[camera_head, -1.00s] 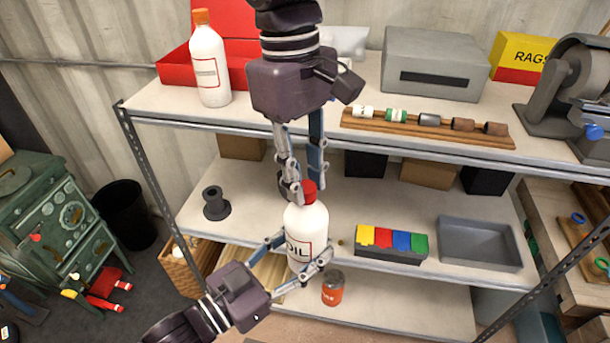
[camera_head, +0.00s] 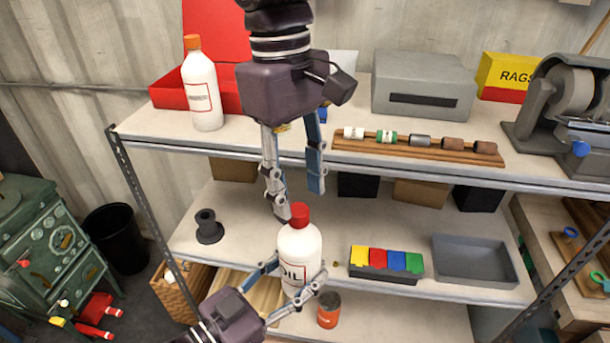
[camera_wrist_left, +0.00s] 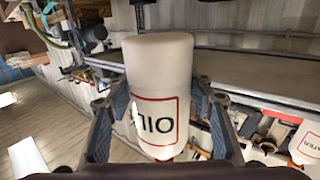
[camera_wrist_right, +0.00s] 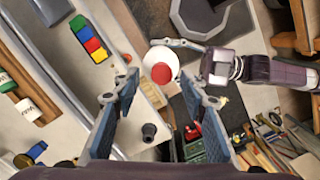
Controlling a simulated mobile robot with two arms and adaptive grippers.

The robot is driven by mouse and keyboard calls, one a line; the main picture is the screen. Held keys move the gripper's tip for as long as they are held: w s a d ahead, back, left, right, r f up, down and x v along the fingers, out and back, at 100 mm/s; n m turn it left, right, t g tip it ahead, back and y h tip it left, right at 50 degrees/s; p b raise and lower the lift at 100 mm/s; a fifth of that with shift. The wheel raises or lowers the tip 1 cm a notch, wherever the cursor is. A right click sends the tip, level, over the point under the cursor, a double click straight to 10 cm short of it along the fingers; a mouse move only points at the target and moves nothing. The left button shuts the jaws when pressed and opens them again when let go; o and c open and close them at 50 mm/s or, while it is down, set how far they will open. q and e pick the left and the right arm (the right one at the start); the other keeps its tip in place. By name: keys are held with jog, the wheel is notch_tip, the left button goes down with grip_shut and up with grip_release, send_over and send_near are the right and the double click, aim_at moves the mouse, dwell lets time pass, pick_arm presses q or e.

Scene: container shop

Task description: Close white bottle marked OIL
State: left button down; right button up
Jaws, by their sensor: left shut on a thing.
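The white OIL bottle (camera_head: 301,246) is upright at the front of the middle shelf. Its red cap (camera_head: 299,216) sits on the neck; how tight it is, I cannot tell. My left gripper (camera_head: 296,278) is shut around the bottle's lower body. The left wrist view also shows the bottle (camera_wrist_left: 158,75) between the fingers, its label inverted. My right gripper (camera_head: 298,204) is open and empty, pointing down just above the cap. In the right wrist view, the red cap (camera_wrist_right: 162,73) appears beyond the spread fingers, apart from them.
The upper shelf (camera_head: 345,172) is above and behind the bottle. A tray of coloured blocks (camera_head: 388,275) and a grey bin (camera_head: 475,268) stand to the right. An orange can (camera_head: 329,310) is on the lower shelf. A dark spool (camera_head: 208,227) stands left.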

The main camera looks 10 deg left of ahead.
notch_tip(320, 180, up, 2)
jog(key=shift+c, duration=0.5)
